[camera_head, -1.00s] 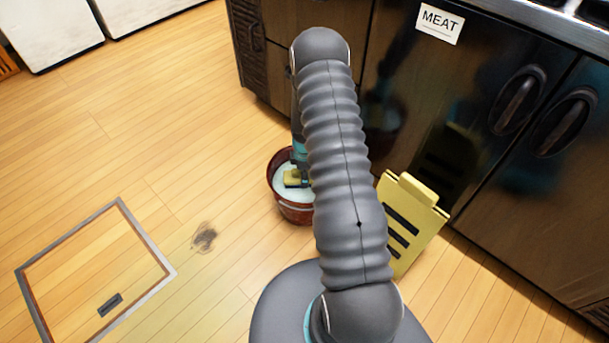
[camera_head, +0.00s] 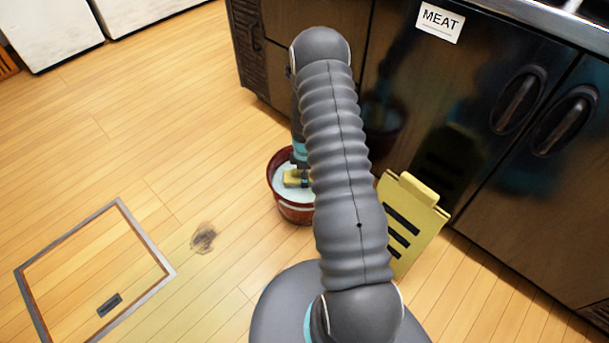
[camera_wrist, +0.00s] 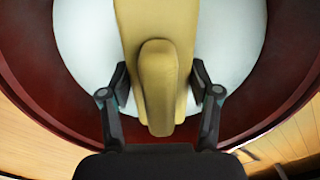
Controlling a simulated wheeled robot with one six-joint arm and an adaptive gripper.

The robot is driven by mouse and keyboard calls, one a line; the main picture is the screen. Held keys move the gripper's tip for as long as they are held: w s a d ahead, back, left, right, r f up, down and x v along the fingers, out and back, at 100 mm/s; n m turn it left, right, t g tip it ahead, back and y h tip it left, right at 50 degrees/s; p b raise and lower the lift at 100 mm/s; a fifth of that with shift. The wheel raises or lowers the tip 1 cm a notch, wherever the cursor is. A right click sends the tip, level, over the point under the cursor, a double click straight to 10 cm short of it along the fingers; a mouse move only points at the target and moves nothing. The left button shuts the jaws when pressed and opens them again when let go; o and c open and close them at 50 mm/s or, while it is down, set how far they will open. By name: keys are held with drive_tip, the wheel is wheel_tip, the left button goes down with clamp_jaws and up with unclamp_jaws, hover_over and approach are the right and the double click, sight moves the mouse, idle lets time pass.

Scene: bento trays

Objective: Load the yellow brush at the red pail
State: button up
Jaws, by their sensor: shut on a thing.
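The red pail (camera_head: 291,211) stands on the wooden floor, with whitish liquid (camera_head: 283,171) inside. The yellow brush (camera_head: 292,179) is in the pail's mouth, partly hidden by my arm. In the wrist view the yellow brush (camera_wrist: 158,90) lies across the middle, with its raised grip between my fingers. The pail's dark red wall (camera_wrist: 85,95) curves around it. My gripper (camera_wrist: 160,90) is over the pail, shut on the yellow brush. I cannot tell how deep the brush sits in the liquid.
A yellow folding sign (camera_head: 418,211) stands right of the pail, partly behind my arm. Dark cabinets (camera_head: 440,110) with a MEAT label (camera_head: 439,24) rise behind. A dark stain (camera_head: 204,238) and a floor hatch (camera_head: 97,275) lie at left, where the floor is open.

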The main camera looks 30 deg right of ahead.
idle(0.6)
drive_tip(key=shift+r+p, duration=1.6)
drive_tip(key=shift+r, duration=1.85)
